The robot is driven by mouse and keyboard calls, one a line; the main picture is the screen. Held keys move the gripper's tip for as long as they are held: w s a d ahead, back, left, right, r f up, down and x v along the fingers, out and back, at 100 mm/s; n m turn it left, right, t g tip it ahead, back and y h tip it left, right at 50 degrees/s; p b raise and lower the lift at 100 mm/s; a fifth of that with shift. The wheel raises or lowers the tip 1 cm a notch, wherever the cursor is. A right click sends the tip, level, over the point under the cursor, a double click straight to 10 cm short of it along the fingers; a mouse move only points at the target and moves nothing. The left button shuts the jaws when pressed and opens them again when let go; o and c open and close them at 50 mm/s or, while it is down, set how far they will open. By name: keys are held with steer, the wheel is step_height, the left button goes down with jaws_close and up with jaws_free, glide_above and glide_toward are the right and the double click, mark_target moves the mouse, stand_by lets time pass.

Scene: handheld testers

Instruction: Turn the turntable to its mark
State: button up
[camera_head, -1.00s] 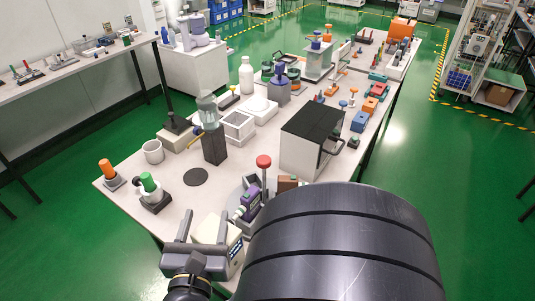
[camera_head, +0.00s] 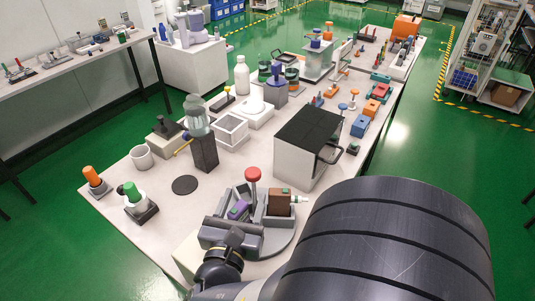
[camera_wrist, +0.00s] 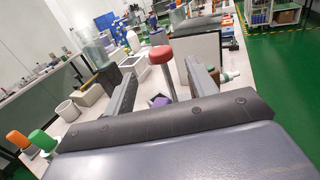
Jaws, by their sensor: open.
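The turntable (camera_head: 282,241) is a round grey disc with upright dividers near the front of the table. A post with a red knob (camera_head: 253,174) rises from it. A purple tester (camera_head: 238,211) and a brown block-shaped item (camera_head: 279,193) sit in its compartments. My gripper (camera_head: 243,207) is open over the turntable's near left side. In the wrist view its fingers (camera_wrist: 161,74) stand apart, with the red knob (camera_wrist: 160,55) and post seen between them. I cannot tell if they touch the post. The turntable's mark cannot be made out; my arm hides its near side.
A black-topped box (camera_head: 309,128) stands just behind the turntable. A cream box (camera_head: 188,249) is partly hidden by my arm.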

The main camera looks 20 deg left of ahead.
mark_target(251, 179)
steer(key=w, duration=0.5)
steer(key=w+a, duration=0.1)
steer(key=w, duration=0.2)
steer(key=shift+w, duration=0.2)
jaws_close()
stand_by(0.4)
